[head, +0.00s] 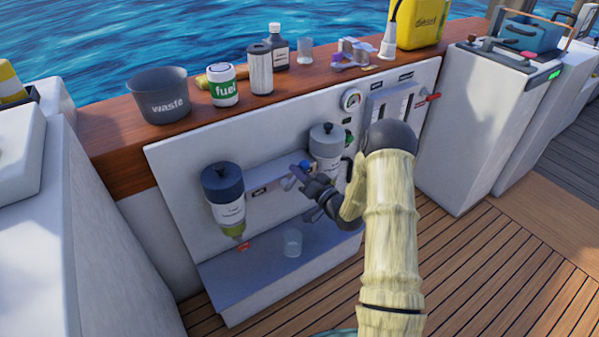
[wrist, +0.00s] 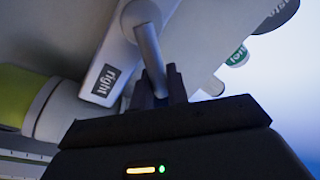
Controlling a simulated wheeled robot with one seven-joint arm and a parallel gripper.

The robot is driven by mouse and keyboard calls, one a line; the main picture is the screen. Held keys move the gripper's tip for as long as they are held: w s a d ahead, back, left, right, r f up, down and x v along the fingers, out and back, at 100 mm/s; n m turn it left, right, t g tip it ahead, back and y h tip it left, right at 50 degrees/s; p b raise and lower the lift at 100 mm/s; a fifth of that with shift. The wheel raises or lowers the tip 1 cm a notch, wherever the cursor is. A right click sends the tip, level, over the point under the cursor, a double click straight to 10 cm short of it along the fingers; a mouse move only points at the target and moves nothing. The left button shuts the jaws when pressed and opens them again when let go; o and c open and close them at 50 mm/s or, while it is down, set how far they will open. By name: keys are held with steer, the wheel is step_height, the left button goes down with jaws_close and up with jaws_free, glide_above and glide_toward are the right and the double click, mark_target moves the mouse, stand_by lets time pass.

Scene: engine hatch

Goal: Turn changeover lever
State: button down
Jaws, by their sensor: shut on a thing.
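The changeover lever, a grey rod (wrist: 148,45), rises in the wrist view from between my gripper's dark fingers (wrist: 158,88). The fingers are shut on it. Its upper end meets a pale bar beside a dark plate reading "right" (wrist: 106,80). In the head view my gripper (head: 303,179) is at the panel between two filters, next to a small blue part. The left filter (head: 223,190) has a dark cap and a greenish lower bowl. The right filter (head: 326,145) has a grey cap and is partly hidden by my arm. The lever is mostly hidden there.
A clear cup (head: 292,242) stands on the lower shelf (head: 255,278). A gauge (head: 351,99) and a red handle (head: 428,97) are on the panel's right.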

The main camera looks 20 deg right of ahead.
mark_target(289, 184)
steer(key=c, duration=1.4)
jaws_free()
steer(key=shift+d, duration=0.1)
steer(key=shift+c, duration=0.2)
steer(key=a+n+b, duration=0.1)
steer(key=n, duration=0.1)
steer(key=n+b, duration=0.1)
steer(key=shift+s+a+r+n+b, duration=0.15)
steer(key=shift+a+r+n+b, duration=0.15)
steer(key=shift+a+r+n, duration=0.1)
steer(key=n+b, duration=0.1)
steer(key=a+n+g, duration=0.1)
steer(key=n, duration=0.1)
steer(key=a+n+b, duration=0.1)
steer(key=shift+s+r+n+b, duration=0.25)
steer(key=shift+s+n+b, duration=0.05)
steer(key=shift+s+b, duration=0.1)
steer(key=r+p+v, duration=0.1)
steer(key=p+v, duration=0.4)
steer(key=v, duration=1.2)
step_height(289, 184, up, 26)
steer(key=m+g+h+p, duration=0.2)
steer(key=g+h+p, duration=0.4)
steer(key=p, duration=1.8)
steer(key=shift+w+a+f+m+g+h, duration=0.2)
steer(key=shift+a+f+m+g+h, duration=0.1)
steer(key=shift+h, duration=0.9)
